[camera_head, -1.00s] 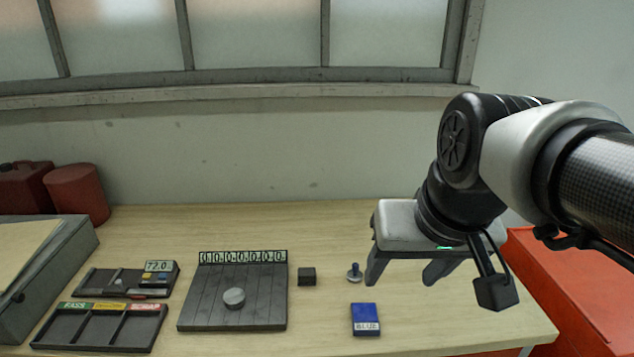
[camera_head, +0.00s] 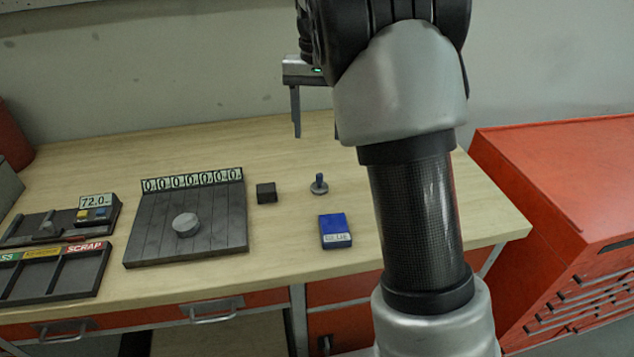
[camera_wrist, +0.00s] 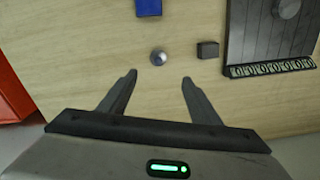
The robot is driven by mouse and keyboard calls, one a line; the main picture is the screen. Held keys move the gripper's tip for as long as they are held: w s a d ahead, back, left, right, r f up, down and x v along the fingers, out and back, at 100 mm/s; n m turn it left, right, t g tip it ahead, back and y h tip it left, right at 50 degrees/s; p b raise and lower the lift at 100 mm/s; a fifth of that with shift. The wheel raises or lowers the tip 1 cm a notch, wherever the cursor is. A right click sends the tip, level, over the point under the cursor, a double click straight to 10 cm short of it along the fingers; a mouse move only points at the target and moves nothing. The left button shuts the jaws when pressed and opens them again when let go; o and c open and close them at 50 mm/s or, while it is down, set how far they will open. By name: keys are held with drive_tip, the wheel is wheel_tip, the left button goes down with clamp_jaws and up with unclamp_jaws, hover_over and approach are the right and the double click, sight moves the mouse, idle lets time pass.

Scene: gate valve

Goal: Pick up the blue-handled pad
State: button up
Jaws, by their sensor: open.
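The blue-handled pad (camera_head: 319,185) stands upright on the wooden table, a small round grey base with a blue-grey knob on top. In the wrist view the pad (camera_wrist: 158,57) is seen from above, just beyond the gap between my fingertips. My gripper (camera_head: 316,137) is open and empty, behind the pad in the head view; my arm hides its right finger there. Both fingers of my gripper (camera_wrist: 160,78) show apart in the wrist view, not touching the pad.
A blue labelled box (camera_head: 335,231) lies in front of the pad. A dark cube (camera_head: 266,193) and a slatted board (camera_head: 150,222) with a round grey disc (camera_head: 186,224) are to the left. A red cabinet (camera_head: 560,180) stands right of the table. Table around the pad is clear.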

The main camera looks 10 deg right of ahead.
sight(320, 174)
wheel_tip(320, 174, down, 10)
drive_tip(key=shift+r+b, duration=0.25)
drive_tip(key=shift+b, duration=0.25)
drive_tip(key=shift+d+f+b, duration=0.15)
drive_tip(key=shift+f, duration=1.25)
drive_tip(key=shift+d+f+b, duration=0.1)
drive_tip(key=shift+f+b, duration=0.05)
drive_tip(key=shift+f, duration=1.2)
